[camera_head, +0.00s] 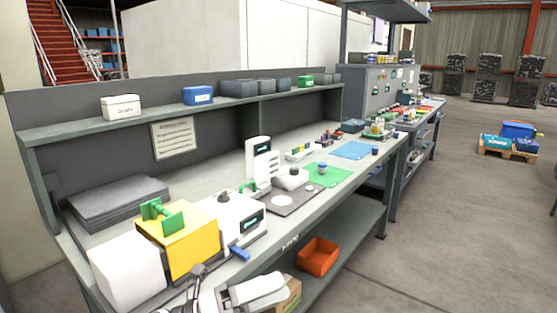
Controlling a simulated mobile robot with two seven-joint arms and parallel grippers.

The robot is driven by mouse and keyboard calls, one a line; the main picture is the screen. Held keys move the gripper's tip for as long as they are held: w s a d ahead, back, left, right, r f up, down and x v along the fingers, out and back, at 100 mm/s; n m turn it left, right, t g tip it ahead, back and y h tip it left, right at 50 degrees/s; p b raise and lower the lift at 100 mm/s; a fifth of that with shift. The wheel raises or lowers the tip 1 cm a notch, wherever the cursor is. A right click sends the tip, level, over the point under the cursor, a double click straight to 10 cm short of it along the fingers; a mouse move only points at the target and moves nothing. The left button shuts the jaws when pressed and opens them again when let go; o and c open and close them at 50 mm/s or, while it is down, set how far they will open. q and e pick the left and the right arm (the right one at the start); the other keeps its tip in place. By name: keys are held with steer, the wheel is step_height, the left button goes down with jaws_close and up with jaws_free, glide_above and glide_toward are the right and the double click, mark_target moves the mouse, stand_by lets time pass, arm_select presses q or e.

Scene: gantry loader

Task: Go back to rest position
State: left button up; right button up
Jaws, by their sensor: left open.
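My left gripper (197,272), dark grey, is at the bottom of the view, in front of the workbench's near edge. It is open, with nothing seen between its fingers. Part of my white arm is beside it and is cut off by the bottom edge of the picture. The gripper overlaps the lower front of the yellow and white machine (190,245) in the picture; I cannot tell whether they touch. My right gripper is not in view.
The grey workbench (215,172) runs away to the right, bearing a white device (262,160), a green mat (328,174) and a blue mat (353,150). An orange bin (318,256) sits on the lower shelf. Open floor (455,230) lies to the right.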

arm_select(q)
steer(key=s+a+f+n+t+y, duration=0.2)
steer(key=a+f+n+t+y, duration=0.45)
steer(key=n, duration=0.65)
steer(key=s+a+f+n+t+y, duration=0.2)
steer(key=a+f+n+t+y, duration=0.45)
steer(key=n, duration=0.65)
steer(key=s+a+f+n+g+y, duration=0.2)
steer(key=s+a+f+n+g, duration=0.1)
steer(key=s+f, duration=0.4)
steer(key=s+a+f+n+g+y+p, duration=0.1)
steer(key=s+a+f+n+g+y, duration=0.1)
steer(key=s+f+n, duration=0.5)
steer(key=g+y, duration=0.1)
steer(key=g, duration=0.1)
steer(key=shift+s+a+f+g+y, duration=0.15)
steer(key=shift+s+a+g+y, duration=0.15)
steer(key=shift+a+g, duration=0.1)
